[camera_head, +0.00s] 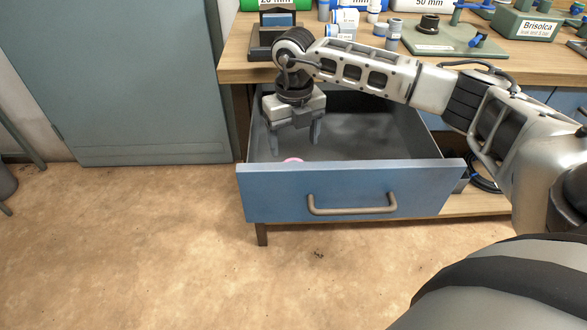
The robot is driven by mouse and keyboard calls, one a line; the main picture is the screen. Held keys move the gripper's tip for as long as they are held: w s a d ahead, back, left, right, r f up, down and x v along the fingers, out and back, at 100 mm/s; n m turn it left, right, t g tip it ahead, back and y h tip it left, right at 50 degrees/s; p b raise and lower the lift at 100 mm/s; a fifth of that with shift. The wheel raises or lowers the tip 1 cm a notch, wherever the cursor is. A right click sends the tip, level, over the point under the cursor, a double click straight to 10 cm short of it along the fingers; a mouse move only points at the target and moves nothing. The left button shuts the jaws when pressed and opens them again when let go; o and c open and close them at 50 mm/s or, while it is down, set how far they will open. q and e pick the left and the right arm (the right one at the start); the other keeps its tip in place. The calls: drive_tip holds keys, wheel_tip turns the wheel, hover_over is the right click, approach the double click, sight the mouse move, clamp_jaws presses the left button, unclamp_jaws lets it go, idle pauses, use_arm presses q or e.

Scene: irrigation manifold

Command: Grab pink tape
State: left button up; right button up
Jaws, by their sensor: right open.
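The pink tape (293,160) lies inside the open blue drawer (270,197), near its front wall at the left. Only the top of its pink edge shows; the drawer front hides the rest. My right gripper (295,143) points down into the drawer, just behind and above the tape as seen here. Its fingers are apart, with nothing visible between them. I cannot tell whether a finger touches the tape. My left gripper does not show.
The drawer's handle (352,209) faces the free floor (160,240) in front. The wooden worktop (240,68) above carries pipe fittings, a green plate (450,44) and a Brisolca box (525,25). A grey-blue door (130,80) stands at the left.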

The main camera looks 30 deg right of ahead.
wheel_tip(320, 180, down, 6)
drive_tip(key=shift+a+f, duration=0.1)
drive_tip(key=shift+f, duration=0.15)
drive_tip(key=shift+c, duration=0.3)
drive_tip(key=c, duration=1)
